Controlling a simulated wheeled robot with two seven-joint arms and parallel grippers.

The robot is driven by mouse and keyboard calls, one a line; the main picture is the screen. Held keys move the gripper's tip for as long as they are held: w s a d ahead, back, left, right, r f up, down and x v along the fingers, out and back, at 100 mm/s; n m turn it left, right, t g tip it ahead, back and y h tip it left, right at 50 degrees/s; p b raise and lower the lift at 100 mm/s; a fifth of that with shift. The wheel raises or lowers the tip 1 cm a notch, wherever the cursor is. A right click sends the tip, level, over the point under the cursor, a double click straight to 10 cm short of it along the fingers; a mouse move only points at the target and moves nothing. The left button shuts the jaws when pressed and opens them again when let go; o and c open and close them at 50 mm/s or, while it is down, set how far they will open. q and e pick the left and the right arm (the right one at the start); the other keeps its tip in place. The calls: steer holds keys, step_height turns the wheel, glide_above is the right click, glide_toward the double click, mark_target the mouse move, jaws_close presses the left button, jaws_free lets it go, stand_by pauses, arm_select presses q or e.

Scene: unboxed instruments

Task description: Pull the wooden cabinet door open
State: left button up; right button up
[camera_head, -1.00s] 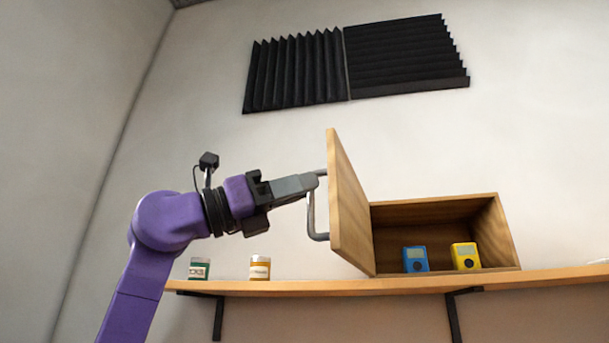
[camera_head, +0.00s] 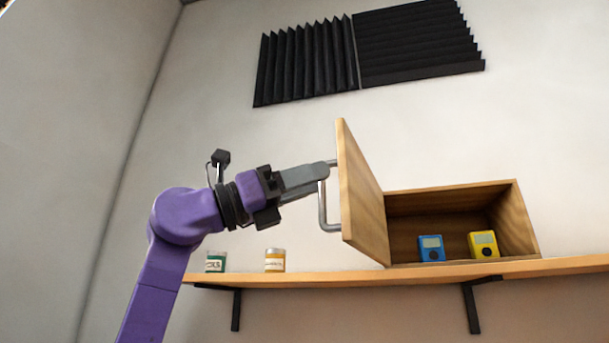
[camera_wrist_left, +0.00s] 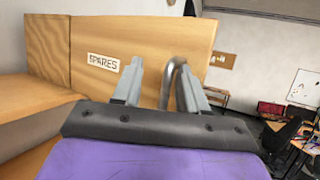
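The wooden cabinet (camera_head: 450,200) sits on a wall shelf. Its door (camera_head: 362,195) stands wide open, swung out to the left. A bent metal handle (camera_head: 323,208) is on the door's outer face; in the left wrist view the handle (camera_wrist_left: 174,72) shows between the fingers. My left gripper (camera_head: 322,172) is at the handle's upper part. In the left wrist view its fingers (camera_wrist_left: 160,88) are apart, with a gap between the left finger and the handle; the right finger is close to the handle, contact unclear. The door face carries a "SPARES" label (camera_wrist_left: 103,62). My right gripper is out of view.
A blue device (camera_head: 431,248) and a yellow device (camera_head: 484,245) stand inside the cabinet. Black foam panels (camera_head: 420,45) hang above.

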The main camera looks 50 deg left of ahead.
arm_select(q)
steer(key=shift+w+a+f, duration=0.15)
steer(key=shift+a+f, duration=0.05)
steer(key=shift+a, duration=0.05)
steer(key=shift+d, duration=0.1)
steer(key=b+v, duration=0.4)
steer(key=v, duration=0.6)
steer(key=shift+s, duration=0.35)
